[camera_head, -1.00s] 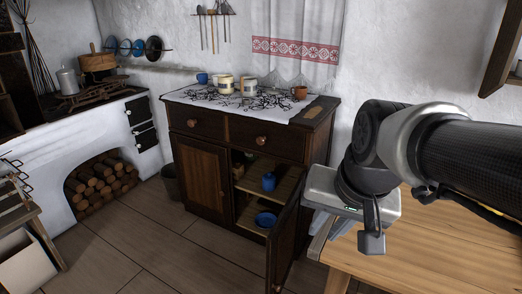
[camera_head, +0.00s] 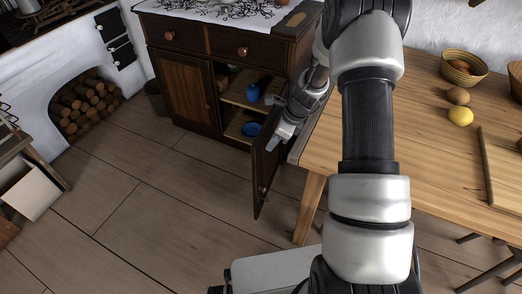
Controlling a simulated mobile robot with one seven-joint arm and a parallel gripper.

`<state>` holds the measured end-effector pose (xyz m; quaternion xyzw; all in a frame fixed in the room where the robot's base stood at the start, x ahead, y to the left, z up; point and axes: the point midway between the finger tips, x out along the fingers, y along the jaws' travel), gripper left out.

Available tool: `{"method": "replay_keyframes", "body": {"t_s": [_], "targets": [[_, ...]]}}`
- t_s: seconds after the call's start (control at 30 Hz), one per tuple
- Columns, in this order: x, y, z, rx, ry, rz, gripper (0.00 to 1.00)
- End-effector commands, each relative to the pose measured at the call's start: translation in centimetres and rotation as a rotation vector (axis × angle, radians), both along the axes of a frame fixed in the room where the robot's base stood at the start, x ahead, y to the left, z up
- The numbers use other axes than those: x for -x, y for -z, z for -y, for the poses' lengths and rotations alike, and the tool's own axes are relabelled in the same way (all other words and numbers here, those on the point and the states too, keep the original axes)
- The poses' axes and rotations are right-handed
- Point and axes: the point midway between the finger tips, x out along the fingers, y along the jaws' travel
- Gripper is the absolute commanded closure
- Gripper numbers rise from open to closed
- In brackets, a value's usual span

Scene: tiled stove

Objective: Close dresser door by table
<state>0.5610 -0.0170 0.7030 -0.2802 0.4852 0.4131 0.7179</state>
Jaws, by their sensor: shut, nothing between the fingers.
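The dark wooden dresser (camera_head: 187,52) stands against the wall, left of the table (camera_head: 433,120). Its right door (camera_head: 264,168) is open and sticks out into the room beside the table's left edge. Its left door (camera_head: 186,86) is shut. A blue pot and a blue bowl show on the shelves (camera_head: 240,96) inside the open side. My gripper (camera_head: 272,143) is shut and empty, pointing down and left at the upper part of the open door. I cannot tell whether it touches the door. My arm hides part of the dresser's right side and the table.
The table holds a basket of eggs (camera_head: 463,69), a potato-like item (camera_head: 457,96), a lemon (camera_head: 460,116) and a board (camera_head: 503,165). Tiled floor (camera_head: 150,185) in front of the dresser is clear. A stove with firewood (camera_head: 85,106) stands at left.

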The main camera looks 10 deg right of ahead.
Motion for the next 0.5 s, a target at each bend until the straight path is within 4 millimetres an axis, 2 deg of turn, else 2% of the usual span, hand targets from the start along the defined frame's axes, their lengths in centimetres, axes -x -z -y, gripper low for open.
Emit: {"method": "replay_keyframes", "body": {"t_s": [0.5], "targets": [[-1.4,7.8,-2.6,-0.001,0.002,-0.004,1.00]]}}
